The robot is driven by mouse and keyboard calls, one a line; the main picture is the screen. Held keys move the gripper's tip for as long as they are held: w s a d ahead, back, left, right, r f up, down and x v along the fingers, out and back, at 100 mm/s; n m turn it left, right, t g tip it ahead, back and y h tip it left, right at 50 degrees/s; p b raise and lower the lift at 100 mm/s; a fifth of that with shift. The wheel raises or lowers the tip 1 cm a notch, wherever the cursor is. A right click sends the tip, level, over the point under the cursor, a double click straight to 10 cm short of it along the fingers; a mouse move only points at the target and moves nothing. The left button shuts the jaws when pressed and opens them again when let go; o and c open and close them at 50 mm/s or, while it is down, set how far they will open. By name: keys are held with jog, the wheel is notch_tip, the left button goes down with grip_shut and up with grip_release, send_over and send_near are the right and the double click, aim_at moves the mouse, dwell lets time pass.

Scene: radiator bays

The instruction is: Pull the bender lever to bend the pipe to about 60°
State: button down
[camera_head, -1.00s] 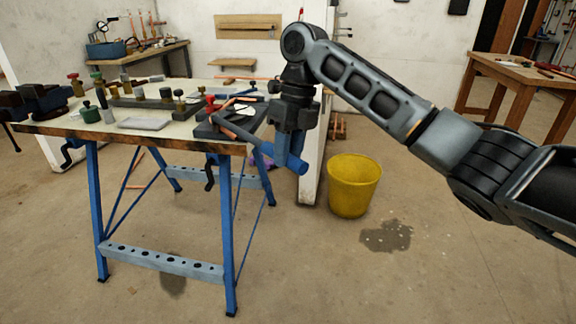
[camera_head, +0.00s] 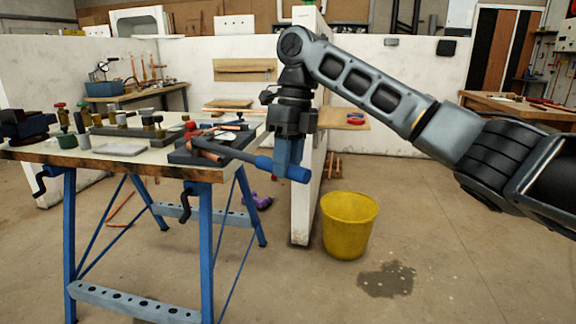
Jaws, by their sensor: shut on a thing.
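The pipe bender sits on a dark base (camera_head: 180,155) at the right edge of the workbench. Its blue lever (camera_head: 240,158) reaches out to the right past the bench edge and ends in a thick blue grip. My gripper (camera_head: 289,160) points down and is shut on the lever at that grip. A copper pipe (camera_head: 206,154) lies in the bender, partly hidden by the lever and other parts. A red knob (camera_head: 190,126) shows at the bender. The pipe's bend angle is too small to tell.
The workbench (camera_head: 70,152) holds several fittings, clamps and a blue vise at its left end. A yellow bucket (camera_head: 348,228) stands on the floor to the right of a white partition (camera_head: 303,205).

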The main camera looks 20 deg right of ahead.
jog(key=shift+w+d+r, duration=0.1)
jog(key=shift+d+r, duration=0.05)
jog(key=shift+d, duration=0.1)
jog(key=c, duration=0.8)
grip_release()
jog(key=shift+a, duration=0.1)
